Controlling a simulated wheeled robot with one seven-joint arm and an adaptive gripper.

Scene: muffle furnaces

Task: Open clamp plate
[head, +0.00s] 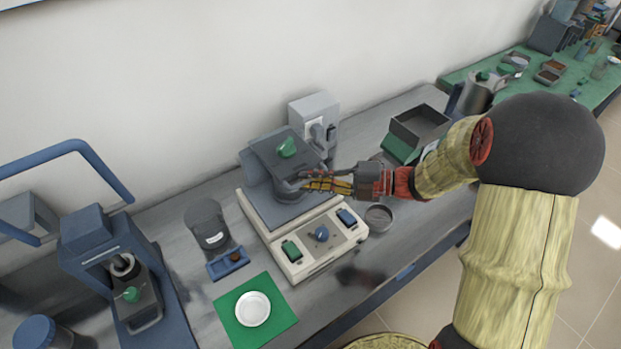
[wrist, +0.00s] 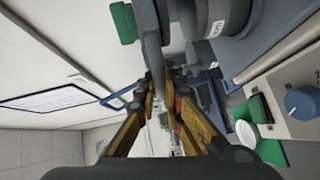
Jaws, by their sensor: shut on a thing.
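The clamp plate (head: 268,152) is a dark grey plate with a green knob (head: 287,148) on top. It stands tilted up over the cream-coloured base unit (head: 297,262), with a round dark part (head: 289,190) at its front. My gripper (head: 306,181) reaches in from the right, with its fingertips at the plate's front edge. In the wrist view, my gripper (wrist: 160,76) is shut on a narrow grey bar (wrist: 150,45), which appears to be the clamp plate's handle. The green knob also shows there (wrist: 123,22). The exact contact is partly hidden by the fingers.
The base's front panel has a blue knob (head: 320,233) and green and blue switches. A grey box (head: 316,115) stands behind. A dark cup (head: 208,226) and a white dish (head: 253,308) on a green mat stand left. An open box (head: 417,126) and a round dish (head: 378,218) are right.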

